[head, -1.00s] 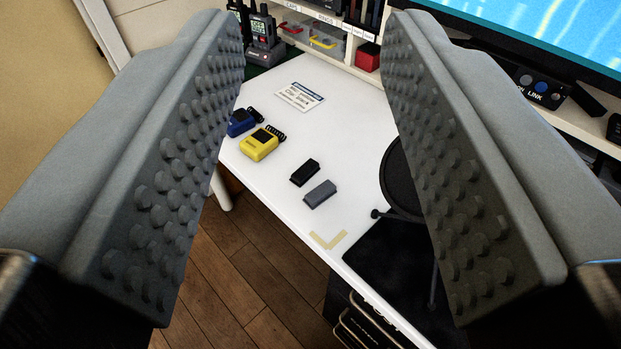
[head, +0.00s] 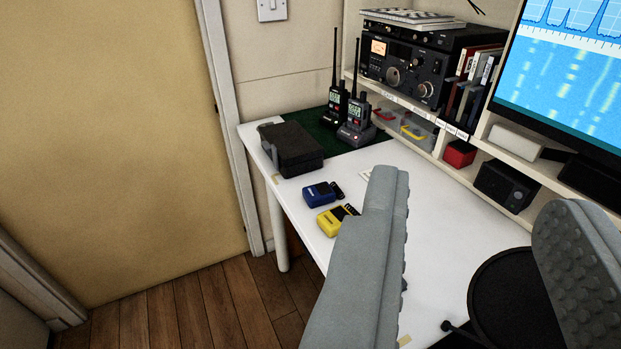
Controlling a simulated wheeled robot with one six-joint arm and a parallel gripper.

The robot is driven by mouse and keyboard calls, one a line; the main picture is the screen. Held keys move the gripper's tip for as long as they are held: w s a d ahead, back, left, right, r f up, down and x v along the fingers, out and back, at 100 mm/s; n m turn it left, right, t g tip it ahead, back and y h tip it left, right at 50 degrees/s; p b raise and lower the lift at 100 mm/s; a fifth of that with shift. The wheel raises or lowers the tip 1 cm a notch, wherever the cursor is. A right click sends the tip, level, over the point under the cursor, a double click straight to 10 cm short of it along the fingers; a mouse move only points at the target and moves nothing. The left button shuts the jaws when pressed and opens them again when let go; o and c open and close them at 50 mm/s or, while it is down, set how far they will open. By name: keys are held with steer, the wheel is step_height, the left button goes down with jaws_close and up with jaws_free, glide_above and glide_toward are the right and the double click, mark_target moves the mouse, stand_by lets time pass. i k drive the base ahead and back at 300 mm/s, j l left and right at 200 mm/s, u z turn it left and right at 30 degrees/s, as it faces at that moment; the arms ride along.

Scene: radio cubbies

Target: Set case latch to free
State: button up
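A black case (head: 291,149) sits shut on the white desk near its far left corner, partly beside a green mat. Its latch is too small and dark to make out, so I cannot tell its setting. My gripper (head: 480,225) is open and empty, its two grey padded fingers wide apart in the foreground over the desk. The case is well beyond the fingers, to the left of the left one. Nothing is between the fingers but the desk and a round black disc (head: 515,305) behind them.
A blue device (head: 320,194) and a yellow device (head: 333,222) lie on the desk in front of the case. Two handheld radios (head: 355,130) stand upright on the green mat (head: 312,122) to its right. Shelves with a large radio (head: 405,70) and a screen (head: 575,75) line the back.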

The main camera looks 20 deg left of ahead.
mark_target(274, 151)
steer(key=i+j+u, duration=0.3)
steer(key=i+j, duration=0.45)
steer(key=j, duration=0.1)
